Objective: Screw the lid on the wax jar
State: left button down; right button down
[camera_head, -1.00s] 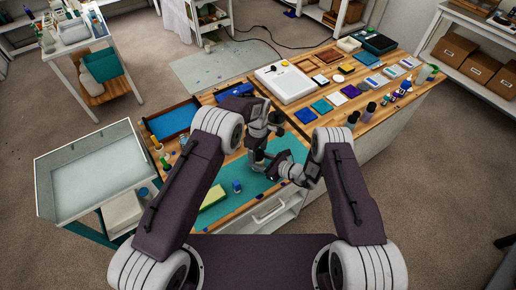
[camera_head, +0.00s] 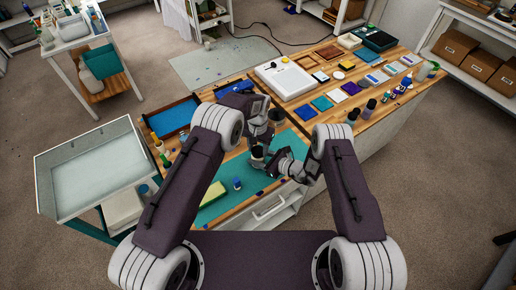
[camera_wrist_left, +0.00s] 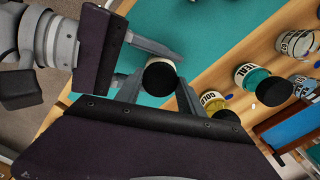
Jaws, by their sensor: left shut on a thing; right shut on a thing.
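The wax jar (camera_wrist_left: 170,61) shows as a pale sliver beneath a round black lid (camera_wrist_left: 159,79) in the left wrist view. The lid is at the jar's top; I cannot tell whether it is threaded on. My left gripper (camera_wrist_left: 160,92) is shut on the lid, one finger on each side. My right gripper (camera_wrist_left: 137,62) comes in from the left of that view and is shut on the jar's body, mostly hidden behind the lid. In the head view, the jar (camera_head: 257,153) is small between both grippers, above the teal mat (camera_head: 228,208).
A small blue-and-white bottle (camera_head: 238,185) and a yellow-green block (camera_head: 212,193) are on the mat. A yellow jar (camera_wrist_left: 212,100) and a teal jar (camera_wrist_left: 248,73) stand nearby. A white device (camera_head: 286,80) and colored tiles occupy the bench behind.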

pick_arm(q)
jog(key=m, duration=0.6)
jog(key=shift+m, duration=0.3)
jog(key=m, duration=0.3)
jog(key=shift+m, duration=0.3)
jog(key=m, duration=0.6)
jog(key=c, duration=0.7)
grip_release()
jog(key=shift+r, duration=2.2)
jog(key=shift+c, duration=0.6)
